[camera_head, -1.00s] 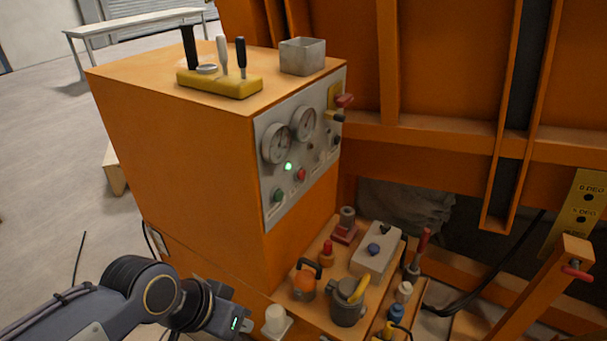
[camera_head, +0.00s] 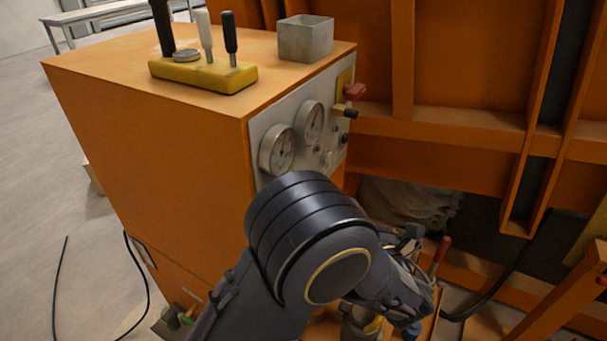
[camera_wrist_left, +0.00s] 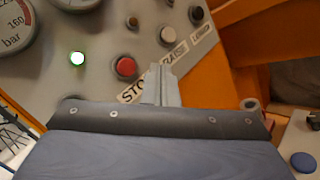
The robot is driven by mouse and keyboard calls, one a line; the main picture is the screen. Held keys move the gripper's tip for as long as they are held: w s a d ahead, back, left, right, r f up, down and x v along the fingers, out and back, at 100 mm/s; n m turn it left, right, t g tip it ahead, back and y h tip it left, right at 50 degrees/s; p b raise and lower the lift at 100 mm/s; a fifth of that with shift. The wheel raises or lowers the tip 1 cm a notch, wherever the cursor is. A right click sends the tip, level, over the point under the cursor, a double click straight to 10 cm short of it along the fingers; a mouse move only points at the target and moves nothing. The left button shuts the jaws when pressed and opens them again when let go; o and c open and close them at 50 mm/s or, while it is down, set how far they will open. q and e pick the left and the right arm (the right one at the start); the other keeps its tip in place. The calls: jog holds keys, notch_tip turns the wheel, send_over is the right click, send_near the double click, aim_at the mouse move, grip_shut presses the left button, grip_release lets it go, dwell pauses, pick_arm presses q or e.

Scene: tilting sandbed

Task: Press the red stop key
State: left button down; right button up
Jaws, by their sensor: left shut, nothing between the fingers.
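The red stop key (camera_wrist_left: 125,67) is a round red button on the grey control panel (camera_wrist_left: 100,30), seen in the left wrist view. A partly covered label reading "STO" (camera_wrist_left: 132,92) is just below it. My left gripper (camera_wrist_left: 157,72) is shut and empty. Its fingertips show just right of the red key and overlap the label's edge; I cannot tell whether they touch the panel. In the head view my left arm hides the red key and the lower panel. My right gripper is in neither view.
A lit green lamp (camera_wrist_left: 77,58) is left of the key. Pressure gauges (camera_head: 277,150) are on the upper panel of the orange cabinet (camera_head: 150,140). Levers (camera_head: 205,40) and a grey box (camera_head: 305,38) stand on top. A red-handled lever (camera_head: 441,250) stands beyond my arm.

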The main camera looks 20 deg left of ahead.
pick_arm(q)
jog(key=shift+w+d+r+m+t, duration=0.15)
jog(key=shift+w+d+m+t, duration=0.1)
jog(key=shift+d+m+t, duration=0.45)
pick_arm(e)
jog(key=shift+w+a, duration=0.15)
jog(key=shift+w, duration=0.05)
pick_arm(q)
jog(key=shift+d, duration=0.1)
jog(key=w+a+b, duration=0.1)
jog(key=a, duration=0.7)
jog(key=shift+w+a, duration=0.4)
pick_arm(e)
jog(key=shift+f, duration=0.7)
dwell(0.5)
